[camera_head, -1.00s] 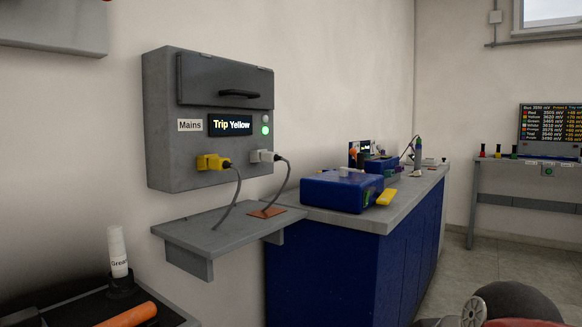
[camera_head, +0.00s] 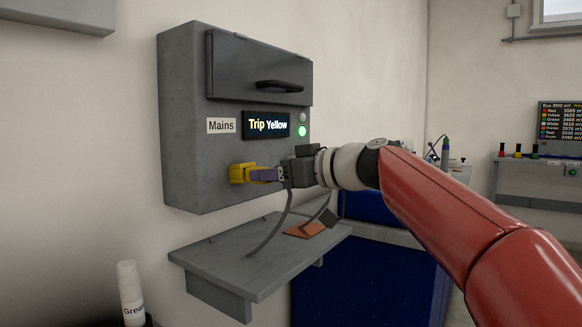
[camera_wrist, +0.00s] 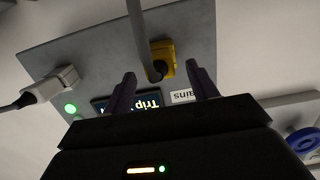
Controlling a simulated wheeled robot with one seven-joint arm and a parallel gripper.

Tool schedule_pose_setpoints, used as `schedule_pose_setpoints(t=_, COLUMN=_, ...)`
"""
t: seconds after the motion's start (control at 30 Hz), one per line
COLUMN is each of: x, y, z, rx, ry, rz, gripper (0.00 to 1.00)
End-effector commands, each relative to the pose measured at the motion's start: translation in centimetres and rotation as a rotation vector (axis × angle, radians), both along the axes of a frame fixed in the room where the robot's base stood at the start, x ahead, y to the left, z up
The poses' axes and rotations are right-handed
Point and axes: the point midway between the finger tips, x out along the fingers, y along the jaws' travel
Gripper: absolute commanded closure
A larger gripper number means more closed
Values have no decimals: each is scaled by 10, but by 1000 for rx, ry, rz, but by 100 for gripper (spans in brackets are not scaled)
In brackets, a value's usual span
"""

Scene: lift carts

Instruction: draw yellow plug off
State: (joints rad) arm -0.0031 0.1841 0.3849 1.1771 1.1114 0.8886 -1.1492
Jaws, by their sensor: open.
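The yellow plug (camera_head: 239,173) sits in the lower left socket of the grey Mains box (camera_head: 185,120), whose display reads "Trip Yellow". Its grey cord hangs down toward the shelf. My gripper (camera_head: 262,175) is at the plug from the right, fingers pointing at the box. In the wrist view, my gripper (camera_wrist: 161,70) is open, with one finger on each side of the yellow plug (camera_wrist: 163,58) and its cord. Contact is not visible. The white plug (camera_wrist: 55,84) shows in the wrist view to the left; in the head view my gripper hides it.
A grey shelf (camera_head: 225,258) with an orange-brown pad (camera_head: 304,230) juts out below the box. A green lamp (camera_head: 301,131) glows beside the display. A blue bench (camera_head: 370,285) stands to the right, partly behind my arm. A white grease tube (camera_head: 130,290) is at lower left.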

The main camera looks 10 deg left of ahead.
Motion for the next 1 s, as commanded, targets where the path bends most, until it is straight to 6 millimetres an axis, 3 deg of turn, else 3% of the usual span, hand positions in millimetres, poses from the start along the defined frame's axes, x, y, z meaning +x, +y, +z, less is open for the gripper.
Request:
schedule_pose_setpoints(t=0.2, x=9, y=23, z=-2, rx=0, ry=2, rz=2, gripper=42)
schedule_pose_setpoints(t=0.57, x=11, y=28, z=-5, rx=-1, ry=-1, rz=-1, gripper=42)
schedule_pose_setpoints(t=0.93, x=11, y=28, z=-5, rx=-1, ry=0, rz=-1, gripper=89)
schedule_pose_setpoints(t=0.97, x=11, y=28, z=-5, rx=-1, ry=0, rz=-1, gripper=69)
schedule_pose_setpoints(t=1.0, x=11, y=28, z=-5, rx=-1, ry=0, rz=-1, gripper=74)
